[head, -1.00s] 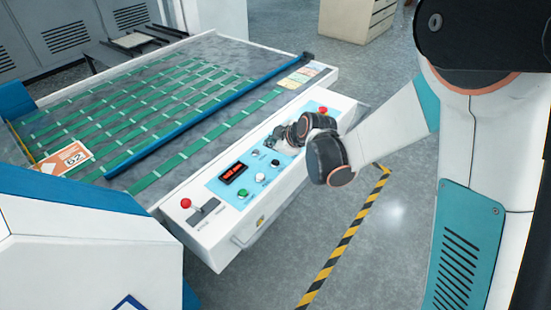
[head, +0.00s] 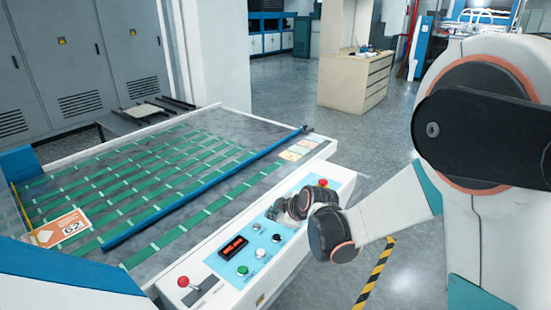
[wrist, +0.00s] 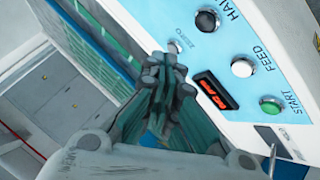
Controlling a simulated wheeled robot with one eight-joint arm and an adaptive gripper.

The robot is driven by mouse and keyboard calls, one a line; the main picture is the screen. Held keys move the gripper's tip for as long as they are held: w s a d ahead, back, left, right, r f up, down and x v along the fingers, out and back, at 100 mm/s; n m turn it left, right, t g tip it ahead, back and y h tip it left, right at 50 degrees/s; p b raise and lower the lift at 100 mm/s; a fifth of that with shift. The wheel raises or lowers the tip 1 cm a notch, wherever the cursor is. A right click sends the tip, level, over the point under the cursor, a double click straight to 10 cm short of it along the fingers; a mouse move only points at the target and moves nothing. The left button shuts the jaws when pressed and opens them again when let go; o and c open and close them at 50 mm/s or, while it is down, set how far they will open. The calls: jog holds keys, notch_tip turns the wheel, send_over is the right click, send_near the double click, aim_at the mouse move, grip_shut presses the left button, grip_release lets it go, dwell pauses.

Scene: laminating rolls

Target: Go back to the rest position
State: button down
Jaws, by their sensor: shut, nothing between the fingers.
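My gripper (wrist: 172,88) is shut and empty in the wrist view, its fingers together just off the control panel. In the head view my gripper (head: 288,207) is partly hidden by my own wrist and hovers over the panel's far part. The light blue control panel (head: 218,262) has a red-lit display (head: 233,247), a green START button (head: 243,271) and dark and white knobs. In the wrist view the display (wrist: 215,90), the START button (wrist: 270,106) and the FEED button (wrist: 242,67) lie right of my fingers. I cannot tell the exact gap to the panel.
The machine bed (head: 150,185) with green strips and a blue bar (head: 205,190) lies left of the panel. Red knobs (head: 183,282) stand at the panel's ends. A wooden cabinet (head: 355,80) stands behind. Open floor (head: 290,110) lies beyond the machine.

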jog(key=s+d+r+m+h, duration=0.2)
jog(key=s+d+r+m, duration=0.5)
jog(key=s+d+r, duration=0.4)
jog(key=s+d+r+m+h, duration=0.1)
jog(key=s+d+m, duration=0.3)
jog(key=s, duration=0.5)
jog(key=s+d+m+h, duration=0.2)
jog(key=s+d+m, duration=0.2)
jog(key=s, duration=0.6)
jog(key=shift+s+d+r+m+g, duration=0.15)
jog(key=shift+d+r+m+g, duration=0.15)
jog(key=shift+d+r, duration=0.15)
